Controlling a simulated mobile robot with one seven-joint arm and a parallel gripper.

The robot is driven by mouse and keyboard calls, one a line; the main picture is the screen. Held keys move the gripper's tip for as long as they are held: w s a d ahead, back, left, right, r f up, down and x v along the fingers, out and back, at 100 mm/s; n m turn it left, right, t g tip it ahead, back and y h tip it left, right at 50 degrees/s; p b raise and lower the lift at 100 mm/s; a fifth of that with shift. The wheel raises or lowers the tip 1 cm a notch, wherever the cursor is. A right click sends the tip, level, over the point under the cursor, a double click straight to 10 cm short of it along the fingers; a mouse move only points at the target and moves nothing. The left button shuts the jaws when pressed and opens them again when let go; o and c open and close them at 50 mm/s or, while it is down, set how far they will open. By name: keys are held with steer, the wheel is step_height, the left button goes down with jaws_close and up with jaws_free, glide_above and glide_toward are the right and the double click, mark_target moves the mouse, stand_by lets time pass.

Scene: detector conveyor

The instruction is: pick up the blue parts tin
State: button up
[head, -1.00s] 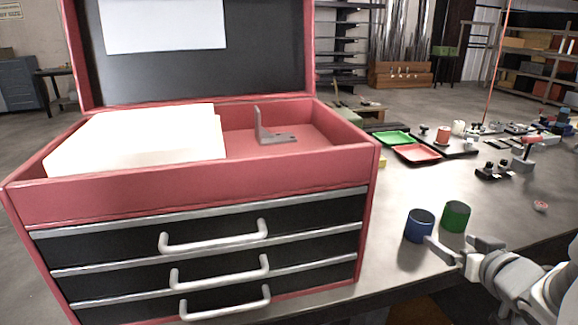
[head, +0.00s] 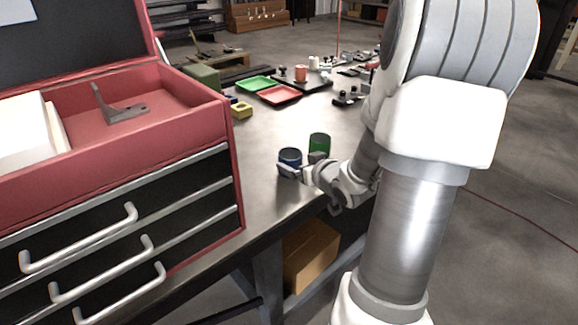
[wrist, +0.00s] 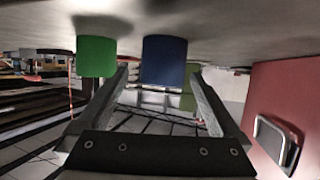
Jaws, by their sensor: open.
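The blue parts tin (head: 290,156) stands upright on the workbench near its front edge, just right of the red tool chest. My gripper (head: 303,166) is low at the bench edge, close in front of the tin; one finger covers its lower part in the head view. In the wrist view, which looks upside down, the blue tin (wrist: 164,60) sits between the two open fingers of my gripper (wrist: 160,82), toward their tips. I cannot tell whether a finger touches it. A green tin (head: 319,142) stands right behind it, and in the wrist view (wrist: 96,57) lies outside the left finger.
The red tool chest (head: 228,150) stands close left of the blue tin. A yellow block (head: 241,110), a green tray (head: 257,84) and a red tray (head: 279,95) lie farther back on the workbench (head: 262,205). A cardboard box (head: 311,255) is below the bench.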

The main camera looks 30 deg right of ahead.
mark_target(285, 157)
steer(key=x, duration=0.2)
steer(key=b+x, duration=0.1)
steer(key=x, duration=0.2)
steer(key=shift+a, duration=0.2)
steer(key=shift+r, duration=0.1)
steer(key=c, duration=1.3)
steer(key=shift+r+p, duration=0.35)
steer(key=shift+r, duration=0.55)
step_height(285, 157, up, 3)
steer(key=shift+s+d+f+p, duration=0.1)
steer(key=shift+s+d+p, duration=0.1)
steer(key=shift+p, duration=0.4)
steer(key=s+d+r+p, duration=0.1)
steer(key=s+d+r, duration=0.1)
steer(key=s+d+r+p, duration=0.2)
steer(key=s+d, duration=0.1)
steer(key=s+d+r+p, duration=0.1)
steer(key=s+d+r, duration=0.1)
steer(key=s, duration=0.1)
steer(key=shift+d+r+p, duration=0.25)
steer(key=shift+d+p, duration=0.05)
steer(key=shift+p, duration=0.05)
